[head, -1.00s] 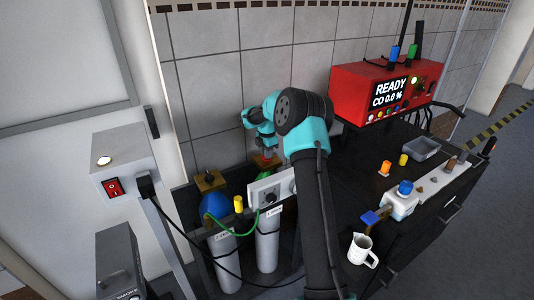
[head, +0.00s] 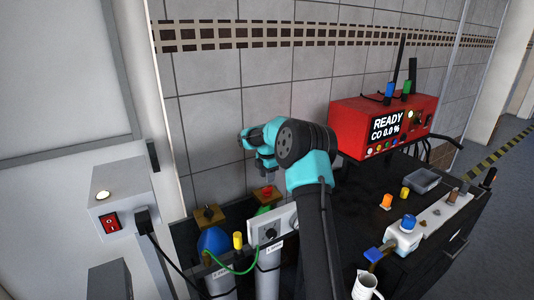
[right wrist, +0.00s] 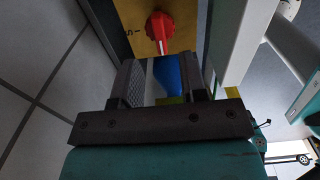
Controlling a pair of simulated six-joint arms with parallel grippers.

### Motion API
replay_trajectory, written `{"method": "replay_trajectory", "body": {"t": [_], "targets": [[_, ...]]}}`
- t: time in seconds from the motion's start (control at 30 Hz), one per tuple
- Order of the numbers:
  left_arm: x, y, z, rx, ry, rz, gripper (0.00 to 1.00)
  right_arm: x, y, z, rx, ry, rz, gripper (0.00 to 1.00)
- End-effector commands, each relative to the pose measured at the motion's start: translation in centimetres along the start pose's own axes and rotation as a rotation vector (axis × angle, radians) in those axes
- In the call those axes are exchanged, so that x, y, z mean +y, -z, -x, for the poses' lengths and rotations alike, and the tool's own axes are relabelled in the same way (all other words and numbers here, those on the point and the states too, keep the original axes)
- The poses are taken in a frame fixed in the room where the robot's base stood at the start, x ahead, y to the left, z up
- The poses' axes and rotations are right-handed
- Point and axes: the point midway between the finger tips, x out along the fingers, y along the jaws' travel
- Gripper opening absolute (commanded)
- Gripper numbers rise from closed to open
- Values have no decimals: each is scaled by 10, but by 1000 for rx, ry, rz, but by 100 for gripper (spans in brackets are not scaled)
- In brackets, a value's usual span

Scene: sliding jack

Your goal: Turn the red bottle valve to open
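The red valve knob (head: 267,191) sits on a brass-coloured block on top of the right-hand grey bottle (head: 268,277). In the right wrist view the knob (right wrist: 161,27) is on a yellow plate (right wrist: 190,14), just beyond the fingertips, and its pale pointer line faces my gripper. Partly cut-off dark lettering shows left of it. My right gripper (head: 266,172) is above the knob and apart from it. The wrist view shows its fingers (right wrist: 160,68) spread, with nothing held between them. My left gripper is not in view.
A second brass-topped bottle with a blue part (head: 213,241) stands to the left. A white panel with a dial (head: 271,227) and a green hose (head: 232,269) are close in front. The tiled wall is behind. A red READY unit (head: 383,123) stands right.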

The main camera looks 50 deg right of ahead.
Motion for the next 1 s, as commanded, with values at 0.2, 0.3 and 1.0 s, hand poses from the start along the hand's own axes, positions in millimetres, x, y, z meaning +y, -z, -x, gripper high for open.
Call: {"method": "replay_trajectory", "body": {"t": [0.2, 0.3, 1.0], "targets": [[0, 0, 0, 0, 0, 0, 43, 1, 0, 44, 0, -4, -1, 39], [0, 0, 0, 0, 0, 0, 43, 1, 0, 63, 1, -3, 0, 39], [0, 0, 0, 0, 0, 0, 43, 0, 0, 115, 1, 0, 0, 39]]}}
